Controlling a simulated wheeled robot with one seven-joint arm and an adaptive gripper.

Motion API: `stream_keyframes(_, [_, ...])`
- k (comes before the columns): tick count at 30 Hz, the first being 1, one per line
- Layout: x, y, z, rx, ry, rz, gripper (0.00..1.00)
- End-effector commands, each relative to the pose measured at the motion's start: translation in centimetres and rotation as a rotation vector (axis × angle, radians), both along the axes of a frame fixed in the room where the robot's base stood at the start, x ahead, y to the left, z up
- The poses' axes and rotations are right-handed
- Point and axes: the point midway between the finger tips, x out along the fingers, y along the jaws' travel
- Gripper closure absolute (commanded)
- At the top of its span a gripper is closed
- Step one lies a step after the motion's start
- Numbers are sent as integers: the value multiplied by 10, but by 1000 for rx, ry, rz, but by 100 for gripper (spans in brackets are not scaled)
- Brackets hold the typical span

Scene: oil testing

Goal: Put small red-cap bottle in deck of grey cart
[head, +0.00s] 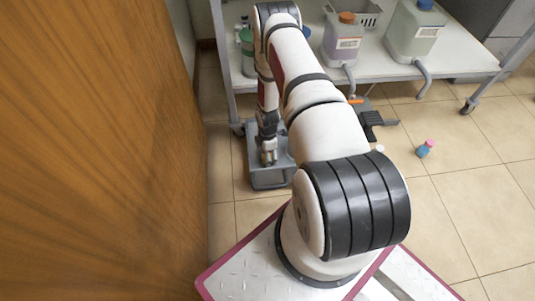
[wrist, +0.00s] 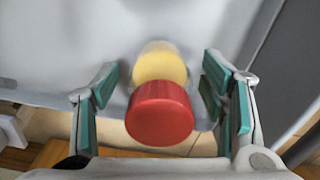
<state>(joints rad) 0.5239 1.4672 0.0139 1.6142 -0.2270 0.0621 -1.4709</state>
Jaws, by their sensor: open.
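In the wrist view, a small bottle with a red cap (wrist: 160,113) is between my open fingers, with a gap on each side. A blurred yellow part (wrist: 160,64) shows beyond the cap, over a pale grey surface. I cannot tell whether the bottle touches that surface. My gripper (wrist: 160,95) is open around the bottle. In the head view my gripper (head: 268,152) is low over a small grey cart (head: 270,180) on the floor. The arm hides part of this cart, and the red cap cannot be made out there.
A wheeled table (head: 455,68) at the back holds a jug with an orange cap (head: 342,42) and a jug with a blue cap (head: 413,35). A small blue bottle with a pink cap (head: 426,148) is on the open floor at right. A wooden panel (head: 100,150) fills the left.

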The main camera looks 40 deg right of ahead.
Motion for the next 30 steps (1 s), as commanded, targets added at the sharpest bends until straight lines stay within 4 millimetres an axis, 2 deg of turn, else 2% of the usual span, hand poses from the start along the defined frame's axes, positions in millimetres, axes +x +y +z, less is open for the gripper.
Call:
stream_keyframes(4, [0, 0, 3, 0, 0, 0, 34])
stream_keyframes(7, [1, 0, 13, 0, -1, 0, 34])
stream_keyframes(21, [0, 0, 103, 0, 0, -1, 34])
stream_keyframes(30, [5, -1, 133, -5, -2, -9, 34])
